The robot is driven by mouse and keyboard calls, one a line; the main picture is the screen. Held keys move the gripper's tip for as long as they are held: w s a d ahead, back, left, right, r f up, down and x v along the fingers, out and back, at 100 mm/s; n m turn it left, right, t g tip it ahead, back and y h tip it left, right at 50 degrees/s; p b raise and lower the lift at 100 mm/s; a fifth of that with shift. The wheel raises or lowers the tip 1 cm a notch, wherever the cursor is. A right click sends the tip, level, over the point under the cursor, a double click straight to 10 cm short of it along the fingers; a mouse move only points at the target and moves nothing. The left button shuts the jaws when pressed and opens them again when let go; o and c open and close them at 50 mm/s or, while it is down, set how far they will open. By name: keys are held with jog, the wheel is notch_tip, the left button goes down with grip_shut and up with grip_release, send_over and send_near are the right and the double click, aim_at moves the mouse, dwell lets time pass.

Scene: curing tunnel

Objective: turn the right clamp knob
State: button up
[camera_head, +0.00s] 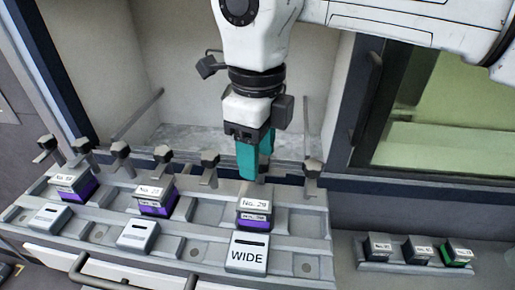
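The rightmost visible clamp knob (312,164) stands upright at the fixture's right end. Another knob (210,159) stands left of my gripper. My gripper (254,172), with teal fingers, points down between these two, behind the "No. 29" block (254,208). The fingers overlap in this view, so their gap does not show. They may hide another knob; I cannot tell whether they touch anything.
A "WIDE" block (248,256) stands in front of the "No. 29" block. More purple-banded blocks (157,198) sit to the left. A wall recess opens behind; a dark window frame (364,125) is at right.

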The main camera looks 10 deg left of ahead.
jog(key=shift+o, duration=0.4)
jog(key=shift+r, duration=0.1)
jog(key=shift+r, duration=0.25)
notch_tip(320, 180, up, 10)
jog(key=b, duration=0.1)
jog(key=shift+b, duration=0.4)
